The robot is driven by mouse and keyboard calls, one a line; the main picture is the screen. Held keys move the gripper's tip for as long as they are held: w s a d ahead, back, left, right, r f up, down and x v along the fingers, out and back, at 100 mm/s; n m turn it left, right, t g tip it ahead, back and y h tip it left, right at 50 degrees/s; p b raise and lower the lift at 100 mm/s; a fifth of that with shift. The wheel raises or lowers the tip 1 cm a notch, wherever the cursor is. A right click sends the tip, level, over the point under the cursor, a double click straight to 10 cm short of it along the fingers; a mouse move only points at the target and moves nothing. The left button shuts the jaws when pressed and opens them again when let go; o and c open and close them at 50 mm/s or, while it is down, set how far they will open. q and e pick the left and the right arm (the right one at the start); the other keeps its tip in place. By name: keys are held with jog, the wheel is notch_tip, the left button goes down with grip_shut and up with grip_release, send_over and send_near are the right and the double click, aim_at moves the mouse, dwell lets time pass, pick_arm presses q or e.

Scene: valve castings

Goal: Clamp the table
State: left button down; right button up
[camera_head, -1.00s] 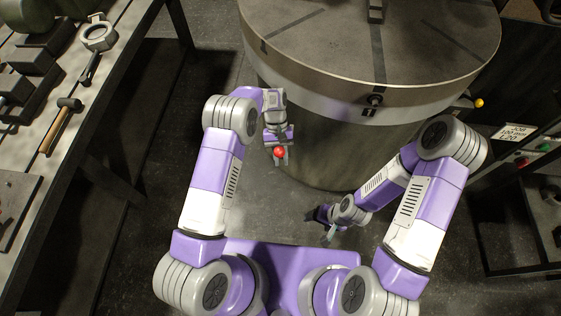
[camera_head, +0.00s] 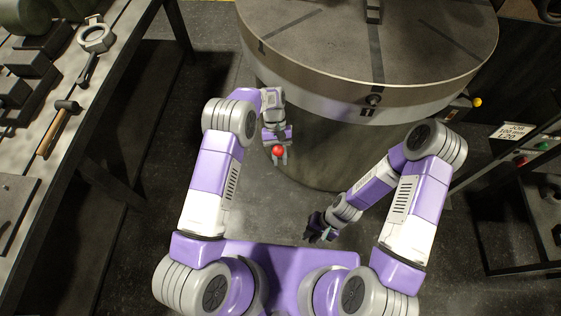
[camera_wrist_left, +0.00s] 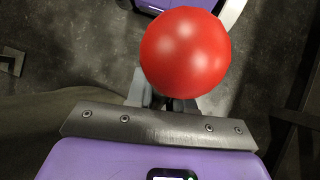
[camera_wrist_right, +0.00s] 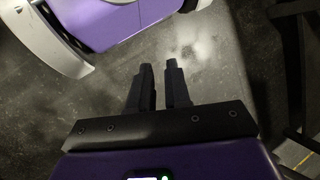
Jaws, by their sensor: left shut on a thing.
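The round table (camera_head: 320,50), a grey disc with dark radial slots, stands on a wide drum at the top centre of the head view. My left gripper (camera_head: 279,158) is in front of the drum's left side, shut on a red ball (camera_head: 278,150). The ball (camera_wrist_left: 185,52) fills the space at the fingertips in the left wrist view; whether a lever joins it to the table is hidden. My right gripper (camera_head: 322,234) is low, in front of my base. In the right wrist view its fingers (camera_wrist_right: 160,80) are slightly apart with nothing between them.
A yellow ball knob (camera_head: 477,102) sticks out at the table's right. A dark round fitting (camera_head: 373,99) is on the table's rim. A workbench (camera_head: 100,85) with a hammer (camera_head: 58,127) is at left. A machine with a paper label (camera_head: 512,132) is at right.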

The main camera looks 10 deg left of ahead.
aim_at(280, 153)
jog(key=s+a+g, duration=0.1)
jog(key=s+a+g+y, duration=0.1)
jog(key=s+a+g, duration=0.1)
jog(key=shift+s+a+f+m+y, duration=0.3)
jog(key=shift+a+f, duration=0.05)
grip_shut()
jog(key=a+r+m+g+y, duration=0.3)
jog(key=a+r+m+y, duration=0.35)
jog(key=a+y, duration=0.45)
jog(key=w+d+r+m+t+h, duration=0.15)
jog(key=w+m+t, duration=0.25)
jog(key=m+t, duration=0.6)
jog(key=w+d+m+t+h, duration=0.1)
jog(key=w+d+m+t, duration=0.25)
jog(key=m+t, duration=0.65)
jog(key=w+d+m+t+h, duration=0.2)
jog(key=w+m+t, duration=0.35)
jog(key=m, duration=0.85)
jog(key=w+a+r, duration=0.2)
jog(key=w, duration=0.3)
jog(key=w+a+r+t, duration=0.1)
jog(key=w+a+r, duration=0.1)
jog(key=w, duration=0.3)
jog(key=shift+a+r, duration=0.25)
jog(key=shift+r, duration=0.35)
